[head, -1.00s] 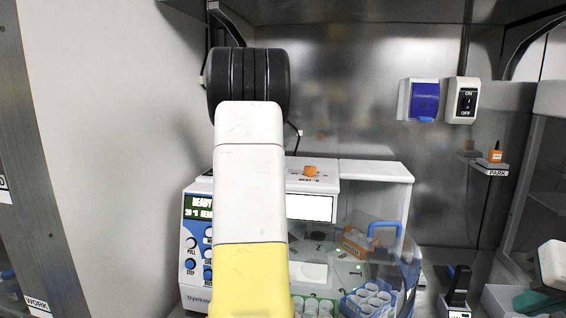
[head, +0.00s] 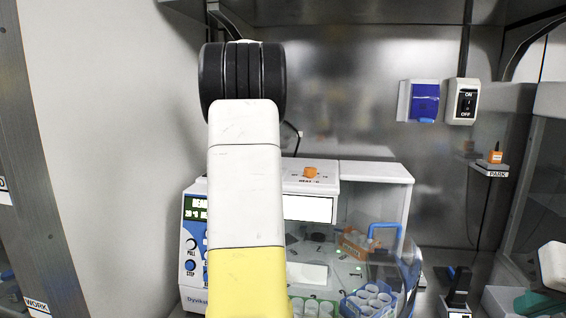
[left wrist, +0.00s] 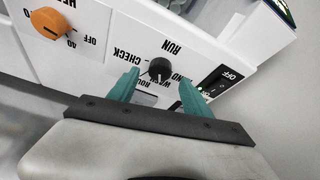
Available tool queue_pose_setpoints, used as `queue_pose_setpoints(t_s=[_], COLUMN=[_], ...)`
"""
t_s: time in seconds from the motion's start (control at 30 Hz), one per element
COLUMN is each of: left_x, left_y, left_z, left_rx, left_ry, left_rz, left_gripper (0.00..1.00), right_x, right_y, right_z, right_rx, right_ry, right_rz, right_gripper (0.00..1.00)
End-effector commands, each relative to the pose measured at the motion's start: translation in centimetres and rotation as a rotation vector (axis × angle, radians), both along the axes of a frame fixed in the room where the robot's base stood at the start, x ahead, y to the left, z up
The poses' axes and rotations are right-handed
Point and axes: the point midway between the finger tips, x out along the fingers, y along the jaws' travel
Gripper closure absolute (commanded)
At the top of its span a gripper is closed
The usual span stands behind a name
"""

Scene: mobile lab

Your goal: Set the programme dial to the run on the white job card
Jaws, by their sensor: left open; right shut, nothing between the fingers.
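The black programme dial (left wrist: 159,69) is a small round knob on the white machine. RUN and CHECK labels beside it are readable in the left wrist view; others are partly covered. My left gripper (left wrist: 159,78) is open, its two teal fingers on either side of the dial with no clear contact. I cannot tell which label the dial points to. In the head view my left arm hides the dial and left gripper. A blank-looking white panel (head: 308,208) is on the machine front; I cannot tell if it is the job card. My right gripper (head: 537,302) is shut and empty at lower right.
An orange heat knob (head: 310,172) sits on the machine top, and a rocker switch (left wrist: 213,82) is close to the dial. A clear cover with a blue handle (head: 384,228) stands over tube racks. A wall ON/OFF switch (head: 466,102) is at the right.

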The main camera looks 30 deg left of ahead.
Motion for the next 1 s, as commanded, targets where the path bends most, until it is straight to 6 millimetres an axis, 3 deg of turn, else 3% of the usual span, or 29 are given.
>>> queue_pose_setpoints(t_s=[0.1, 0.3, 0.83, 0.93, 1.0], left_x=[-0.6, -1.3, -1.4, -1.7, -2.4], left_y=[-0.4, -0.9, -0.9, -1.8, -3.4], left_z=[1.9, 3.7, 3.9, 3.9, 3.8], left_rx=[0.001, 0.0, 0.0, -0.015, -0.037], left_ry=[-0.003, 0.0, 0.0, -0.01, -0.026], left_rz=[0.0, -0.001, -0.001, -0.015, -0.04], left_gripper=[0.43, 0.43, 0.43, 0.43, 0.43], right_x=[0.0, 0.0, 0.0, 0.0, 0.0], right_y=[0.0, 0.0, 0.0, 0.0, 0.0], right_z=[0.0, 0.0, 0.0, 0.0, 0.0], right_rx=[0.0, 0.0, 0.0, 0.0, 0.0], right_ry=[0.0, 0.0, 0.0, 0.0, 0.0], right_rz=[0.0, 0.0, 0.0, 0.0, 0.0], right_gripper=[1.0, 1.0, 1.0, 1.0, 1.0])
